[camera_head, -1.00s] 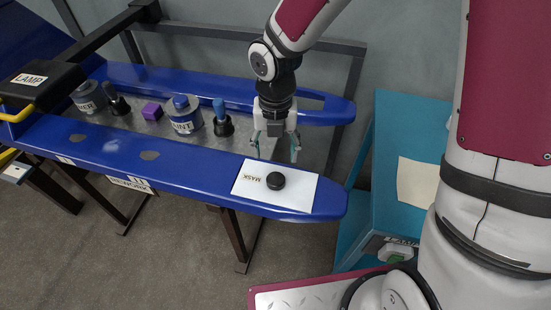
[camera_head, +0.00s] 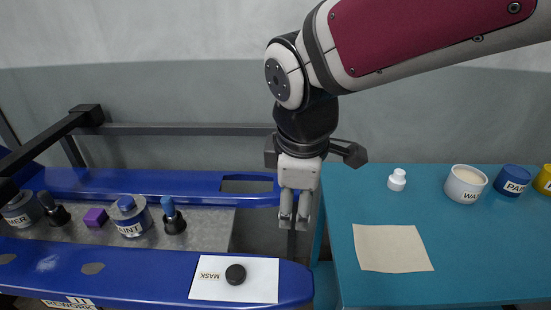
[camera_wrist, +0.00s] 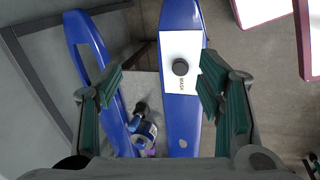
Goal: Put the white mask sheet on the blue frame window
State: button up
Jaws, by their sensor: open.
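The white mask sheet (camera_head: 260,286) lies flat on the right end of the near blue rail (camera_head: 130,270), with a black round knob (camera_head: 235,274) on it. The sheet also shows in the wrist view (camera_wrist: 180,46), ahead of and between my fingers. The blue frame window (camera_head: 248,199) is a slot near the right end of the far blue rail, empty in view. My gripper (camera_head: 294,218) points down in the air, to the right of the window and apart from the sheet. In the wrist view my gripper (camera_wrist: 160,85) is open and empty, its green-padded fingers spread.
Between the rails stand a purple block (camera_head: 96,217), a paint jar (camera_head: 131,216) and a blue-topped bottle (camera_head: 173,217). A teal table (camera_head: 470,260) at right holds a beige cloth (camera_head: 392,248), a small white bottle (camera_head: 397,180) and several cups.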

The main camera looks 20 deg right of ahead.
jog(key=s+d+r+m+t+y, duration=0.1)
jog(key=s+r+m, duration=0.3)
jog(key=s+m, duration=0.4)
jog(key=shift+s+d+m+t, duration=0.3)
jog(key=shift+d+m, duration=0.25)
jog(key=shift+m, duration=1.55)
